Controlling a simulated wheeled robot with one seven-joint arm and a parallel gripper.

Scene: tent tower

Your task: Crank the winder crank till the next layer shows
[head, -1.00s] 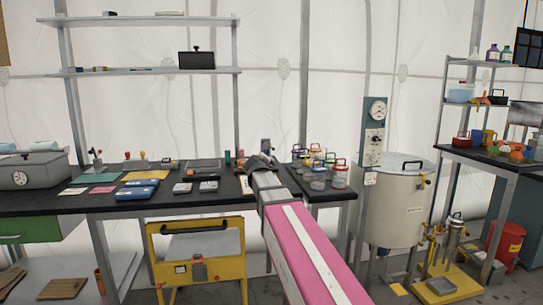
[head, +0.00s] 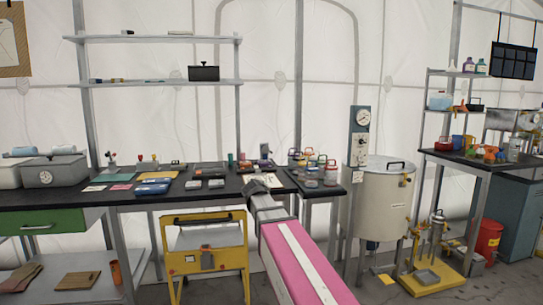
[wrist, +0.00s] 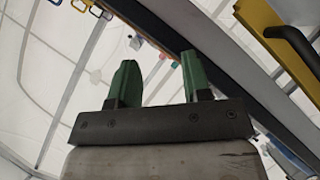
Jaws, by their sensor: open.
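I cannot make out a winder crank for certain in either view. A yellow-based stand (head: 424,277) with upright metal parts stands on the floor at the right; its details are too small to tell whether it has a crank. My gripper (wrist: 160,80) shows in the wrist view with two green fingers apart and nothing between them. In the head view my pink and grey arm reaches forward to the bench front; the fingers are not clear there. The wrist view also shows a yellow part with a black handle (wrist: 290,45) at the upper right, apart from the fingers.
A long dark bench (head: 60,203) with cards, boxes and jars runs along the tent wall. A yellow cart (head: 248,262) stands under it. A metal vat (head: 385,205) with a gauge column (head: 360,140) stands right of the bench. A red bin (head: 487,243) is farther right.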

